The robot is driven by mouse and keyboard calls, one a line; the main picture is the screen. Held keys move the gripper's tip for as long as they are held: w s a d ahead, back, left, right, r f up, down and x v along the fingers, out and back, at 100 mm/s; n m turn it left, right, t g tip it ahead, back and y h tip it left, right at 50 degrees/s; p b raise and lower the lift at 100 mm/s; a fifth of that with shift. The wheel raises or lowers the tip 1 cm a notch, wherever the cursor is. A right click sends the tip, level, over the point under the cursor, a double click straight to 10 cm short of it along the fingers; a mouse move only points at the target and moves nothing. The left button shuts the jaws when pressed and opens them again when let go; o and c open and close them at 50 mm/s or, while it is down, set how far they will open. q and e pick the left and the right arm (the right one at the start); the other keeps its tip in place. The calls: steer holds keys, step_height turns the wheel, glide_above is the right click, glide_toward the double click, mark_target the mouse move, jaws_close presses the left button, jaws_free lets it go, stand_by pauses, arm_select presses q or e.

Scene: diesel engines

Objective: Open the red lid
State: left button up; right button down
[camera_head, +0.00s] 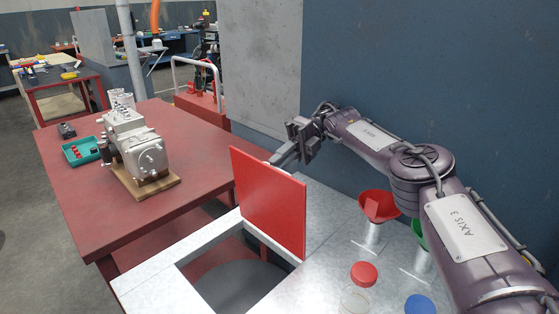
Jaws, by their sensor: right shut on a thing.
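The red lid (268,203) stands nearly upright at the side of a square opening in the pale grey bench top. The opening (245,275) is uncovered and shows a dark grey round surface inside. My right gripper (284,158) is behind the lid's top edge, and its fingers are shut at that edge. The lid hides part of the fingertips' contact. My left gripper is not in view.
A red funnel (379,205), a red cap (364,273), a blue cap (420,304) and a partly hidden green funnel (420,234) are on the bench at right. An engine (137,150) on a wooden board and a teal tray (71,154) stand on the red table (185,184). A grey-blue wall is close behind my arm.

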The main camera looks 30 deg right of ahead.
steer(key=shift+s+f, duration=0.15)
steer(key=shift+f, duration=0.65)
steer(key=c, duration=1.8)
jaws_free()
steer(key=o, duration=0.3)
steer(key=shift+d+f, duration=0.1)
steer(key=shift+d, duration=0.05)
steer(key=shift+w+r, duration=0.25)
steer(key=shift+r, duration=0.05)
step_height(320, 180, up, 20)
steer(key=p, duration=1.6)
